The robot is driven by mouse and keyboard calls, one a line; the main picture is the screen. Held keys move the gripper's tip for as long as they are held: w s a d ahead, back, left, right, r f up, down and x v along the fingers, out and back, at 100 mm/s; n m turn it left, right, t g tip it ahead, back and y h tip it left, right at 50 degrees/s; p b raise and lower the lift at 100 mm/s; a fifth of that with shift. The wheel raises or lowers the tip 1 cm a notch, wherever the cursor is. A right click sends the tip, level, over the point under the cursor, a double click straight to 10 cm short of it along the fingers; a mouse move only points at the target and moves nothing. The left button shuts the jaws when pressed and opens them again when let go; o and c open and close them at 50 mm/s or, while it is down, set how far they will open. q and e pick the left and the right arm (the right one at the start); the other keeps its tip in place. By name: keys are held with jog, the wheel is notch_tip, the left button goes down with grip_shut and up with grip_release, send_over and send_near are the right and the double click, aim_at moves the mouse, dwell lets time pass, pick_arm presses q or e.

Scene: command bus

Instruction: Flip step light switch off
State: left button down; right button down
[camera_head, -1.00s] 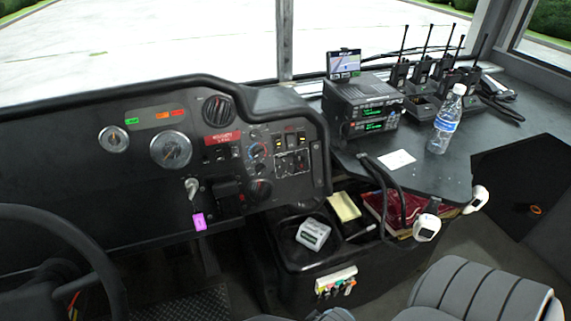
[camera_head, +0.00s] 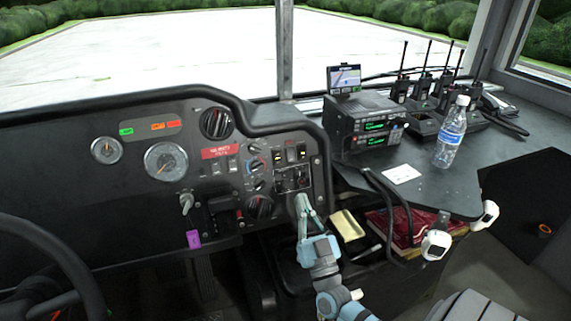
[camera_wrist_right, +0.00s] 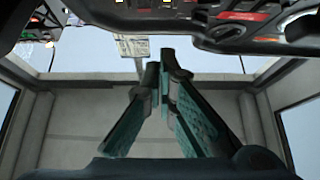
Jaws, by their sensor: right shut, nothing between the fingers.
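Small rocker switches stand on the right part of the black dashboard (camera_head: 95,205). One group of rocker switches (camera_head: 291,153) is at the panel's upper right, and a pair of switches (camera_head: 224,165) sits under a red label. The labels are too small to read, so I cannot tell which is the step light switch. My right gripper (camera_head: 301,203) is shut and empty, raised in front of the panel's lower right, below the upper-right switches. In the right wrist view its fingers (camera_wrist_right: 162,75) meet at the tips, with the panel along the top edge. My left gripper is not in view.
The steering wheel (camera_head: 78,262) is at lower left. A key with a purple tag (camera_head: 194,239) hangs from the dash. On the right, a counter (camera_head: 440,190) holds a radio stack (camera_head: 365,125), handheld radios and a water bottle (camera_head: 450,133). Black cables hang beside my arm.

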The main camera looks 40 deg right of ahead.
aim_at(278, 158)
jog(key=shift+w+r, duration=0.1)
